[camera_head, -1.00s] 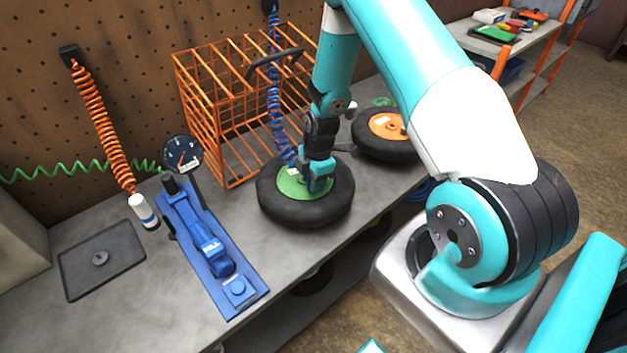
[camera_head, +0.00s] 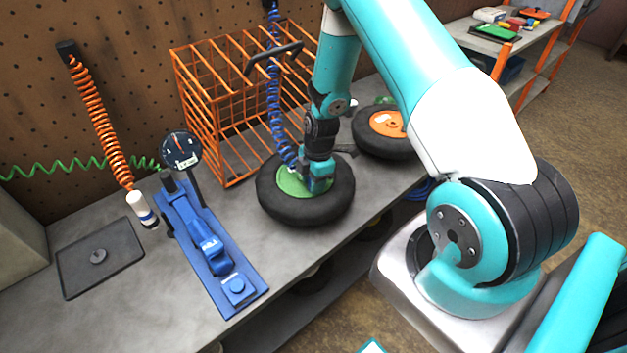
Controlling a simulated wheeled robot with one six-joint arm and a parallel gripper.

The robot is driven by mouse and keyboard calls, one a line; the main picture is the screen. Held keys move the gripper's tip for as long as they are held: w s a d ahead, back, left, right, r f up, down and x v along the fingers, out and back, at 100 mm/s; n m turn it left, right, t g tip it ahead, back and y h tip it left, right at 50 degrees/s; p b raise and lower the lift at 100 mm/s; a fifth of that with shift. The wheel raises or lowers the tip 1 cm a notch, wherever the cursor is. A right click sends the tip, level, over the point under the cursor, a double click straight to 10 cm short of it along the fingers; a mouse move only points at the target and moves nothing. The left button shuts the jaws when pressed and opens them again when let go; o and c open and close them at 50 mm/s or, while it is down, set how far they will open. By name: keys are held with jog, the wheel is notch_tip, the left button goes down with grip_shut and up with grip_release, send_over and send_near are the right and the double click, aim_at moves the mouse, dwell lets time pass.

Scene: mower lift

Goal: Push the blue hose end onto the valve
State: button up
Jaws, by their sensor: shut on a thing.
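The blue coiled hose (camera_head: 274,100) hangs from the pegboard, and its lower end runs down to my gripper. My gripper (camera_head: 312,184) is shut on the hose end, low over the green hub (camera_head: 290,184) of the black wheel (camera_head: 308,212) that lies flat on the bench. The hose end's tip and the valve are hidden by my gripper, so I cannot tell whether they touch.
An orange wire cage (camera_head: 205,95) stands behind the wheel. A second wheel with an orange hub (camera_head: 388,123) lies to the right. A blue pump with a gauge (camera_head: 212,248), an orange coiled hose (camera_head: 98,118) and a dark plate (camera_head: 101,258) are on the left.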

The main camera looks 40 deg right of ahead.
jog(key=o, duration=0.7)
jog(key=shift+s+d+r+p, duration=0.1)
jog(key=shift+d+r+p, duration=0.1)
jog(key=shift+r+p, duration=1.35)
jog(key=shift+w+d+r+p, duration=0.1)
jog(key=shift+d+r+p, duration=0.15)
jog(key=shift+r+p, duration=1.3)
jog(key=shift+s+d+r+p, duration=0.15)
jog(key=shift+r+p, duration=0.5)
jog(key=shift+r, duration=1.75)
